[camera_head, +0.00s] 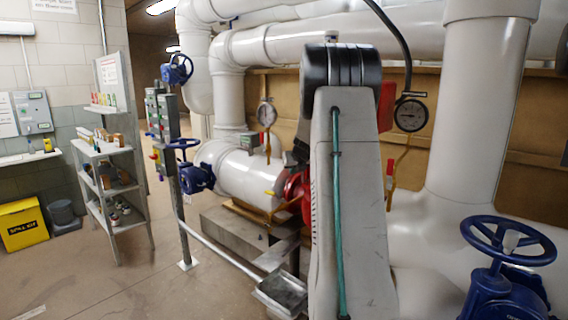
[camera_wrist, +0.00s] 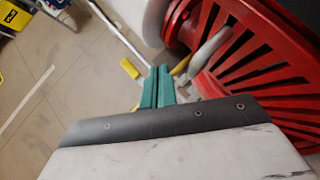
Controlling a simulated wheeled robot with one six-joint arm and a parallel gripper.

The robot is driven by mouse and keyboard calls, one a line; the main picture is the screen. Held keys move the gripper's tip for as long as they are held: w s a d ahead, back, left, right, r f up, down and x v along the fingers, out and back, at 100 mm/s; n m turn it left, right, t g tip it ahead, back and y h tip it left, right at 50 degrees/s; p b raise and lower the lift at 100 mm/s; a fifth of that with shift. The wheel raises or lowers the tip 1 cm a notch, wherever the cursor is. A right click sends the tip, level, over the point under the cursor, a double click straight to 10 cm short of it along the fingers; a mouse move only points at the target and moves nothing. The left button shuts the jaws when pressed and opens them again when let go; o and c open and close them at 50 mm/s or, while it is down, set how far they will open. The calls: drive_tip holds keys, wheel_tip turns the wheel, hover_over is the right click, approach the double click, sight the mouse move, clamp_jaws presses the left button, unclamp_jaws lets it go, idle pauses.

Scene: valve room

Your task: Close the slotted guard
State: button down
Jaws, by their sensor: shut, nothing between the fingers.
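The slotted red guard (camera_wrist: 255,62) fills the upper right of the wrist view, with dark slots between its bars. In the head view, part of a red guard (camera_head: 294,188) shows just left of my arm, and the rest is hidden behind the arm. How far the guard stands open cannot be told. My gripper (camera_wrist: 158,72) shows as two green fingers shut together with nothing between them, left of the guard and apart from it in the picture. In the head view my gripper is hidden behind my arm.
Large white pipes (camera_head: 465,110) run behind and right of my arm. A blue handwheel (camera_head: 508,240) stands at the front right. A grey shelf (camera_head: 112,185) and a yellow box (camera_head: 22,224) stand left. A grey rail (camera_head: 222,252) crosses the floor. Open floor lies at the lower left.

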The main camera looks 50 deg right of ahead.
drive_tip(key=w+a+r, duration=0.2)
drive_tip(key=a+r, duration=0.5)
drive_tip(key=a, duration=0.2)
drive_tip(key=shift+w+a, duration=0.25)
drive_tip(key=shift+a, duration=0.05)
drive_tip(key=shift+r, duration=0.1)
